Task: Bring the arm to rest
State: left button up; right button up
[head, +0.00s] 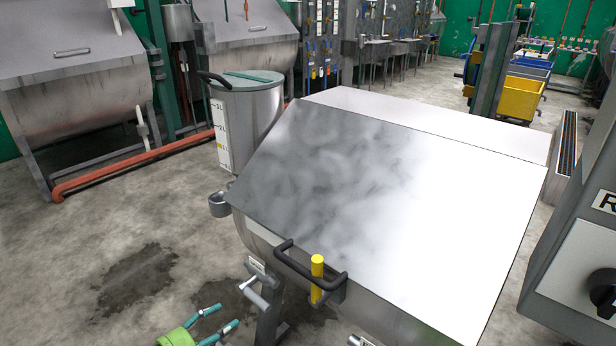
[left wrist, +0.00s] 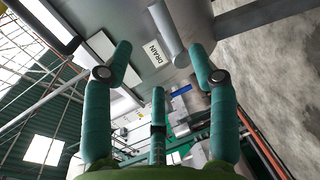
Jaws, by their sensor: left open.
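My left gripper (head: 222,317) shows at the bottom of the head view, low and left of the front drum dyer, with its teal fingers spread. It holds nothing that I can see. In the left wrist view the gripper (left wrist: 160,58) is open. A grey cylindrical handle (left wrist: 166,30) and a label reading DRAIN (left wrist: 151,50) appear beyond the fingertips, apart from them. The drum dyer's metal lid (head: 390,200) is down. A lever (head: 254,297) sits on the drum's front, to the right of my fingers. My right gripper is in neither view.
A black handle (head: 300,272) with a yellow grip (head: 317,278) projects from the dyer's front. A lidded metal pot (head: 245,125) stands behind it. A grey control box (head: 580,240) is at the right. Open floor (head: 110,225) lies to the left, with dark wet patches.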

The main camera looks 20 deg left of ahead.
pick_arm(q)
jog(key=s+f+m+g+y+p, duration=0.1)
jog(key=s+f+m+g+y, duration=0.15)
jog(key=s+f, duration=0.45)
jog(key=s+a+f+m+g+y+p, duration=0.1)
jog(key=s+f+m+g+y, duration=0.15)
jog(key=f, duration=0.75)
jog(key=s+f+m+g+y+p, duration=0.1)
jog(key=s+f+m+g, duration=0.1)
jog(key=s+f+m, duration=0.5)
jog(key=s+d+f+m+g, duration=0.1)
jog(key=s+d+f+g, duration=0.1)
jog(key=s, duration=0.4)
jog(key=s+d+f+m+g+p, duration=0.1)
jog(key=s+d+f+g, duration=0.1)
jog(key=s+d+f, duration=0.3)
jog(key=s+d+f+m+g, duration=0.2)
jog(key=s+d+f, duration=0.2)
jog(key=s, duration=0.4)
jog(key=shift+s+d+g+p, duration=0.3)
jog(key=shift+s+d+p, duration=0.1)
jog(key=shift+d, duration=0.35)
